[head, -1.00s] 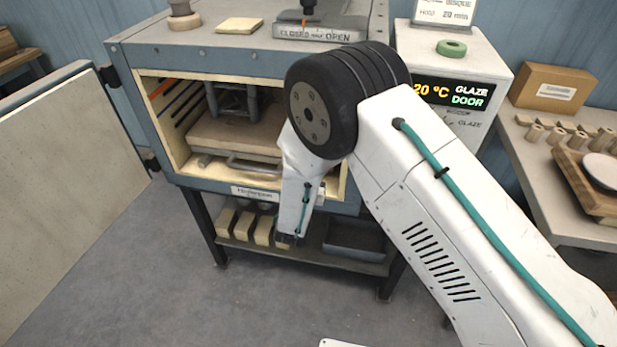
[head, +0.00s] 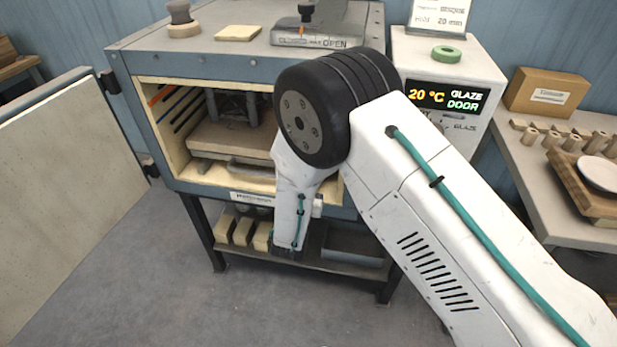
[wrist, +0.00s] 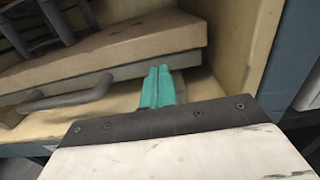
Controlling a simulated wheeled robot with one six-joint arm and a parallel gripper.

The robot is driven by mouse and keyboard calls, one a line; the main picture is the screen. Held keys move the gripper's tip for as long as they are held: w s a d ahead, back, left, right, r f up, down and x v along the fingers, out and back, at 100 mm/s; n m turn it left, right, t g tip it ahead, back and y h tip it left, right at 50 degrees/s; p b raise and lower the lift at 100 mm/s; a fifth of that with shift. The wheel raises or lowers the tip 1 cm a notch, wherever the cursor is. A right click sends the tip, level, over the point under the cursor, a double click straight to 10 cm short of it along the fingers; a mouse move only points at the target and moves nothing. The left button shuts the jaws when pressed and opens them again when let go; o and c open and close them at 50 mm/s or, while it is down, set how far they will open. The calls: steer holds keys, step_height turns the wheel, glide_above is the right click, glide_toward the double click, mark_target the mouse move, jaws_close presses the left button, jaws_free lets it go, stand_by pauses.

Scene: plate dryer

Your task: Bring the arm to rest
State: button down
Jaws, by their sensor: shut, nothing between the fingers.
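My gripper's teal fingers (wrist: 158,88) are together and empty in the wrist view. They point toward the kiln opening, close to the front of a shelf slab (wrist: 100,60) with a grey handle (wrist: 68,94). I cannot tell whether they touch anything. In the head view my arm (head: 430,200) reaches from the lower right to in front of the kiln (head: 150,120), and its black joint hides part of the opening. The gripper itself is hidden behind my arm there. The slab (head: 225,140) lies inside the open kiln.
The kiln door (head: 70,190) stands wide open at the left. A control box (head: 470,60) reads 20 °C and stands right of the kiln. A side table (head: 560,220) at the right holds a cardboard box and several small pieces. The floor (head: 150,270) in front is clear.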

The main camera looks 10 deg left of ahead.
steer(key=s, duration=1)
steer(key=shift+s, duration=0.25)
steer(key=s+d+r+m+g+h, duration=0.2)
steer(key=d+r+m+g+h, duration=0.3)
steer(key=d, duration=0.4)
steer(key=s+d+r+m+g+h, duration=0.2)
steer(key=d+r+m+g+h, duration=0.15)
steer(key=d+m, duration=0.45)
steer(key=s+d+r+m+g+h, duration=0.3)
steer(key=d+r+m+g+h, duration=0.15)
steer(key=d, duration=0.55)
steer(key=s+d+r+m+g+y, duration=0.1)
steer(key=s+d+r+m+y, duration=0.5)
steer(key=s+r+m, duration=0.2)
steer(key=s+d+r+m+g+y, duration=0.2)
steer(key=s+d+r+m+y, duration=0.4)
steer(key=s+r+m, duration=0.3)
steer(key=shift+s+d+r+m+g+y, duration=0.15)
steer(key=shift+d+r+m+g+y, duration=0.3)
steer(key=shift+r+m, duration=0.35)
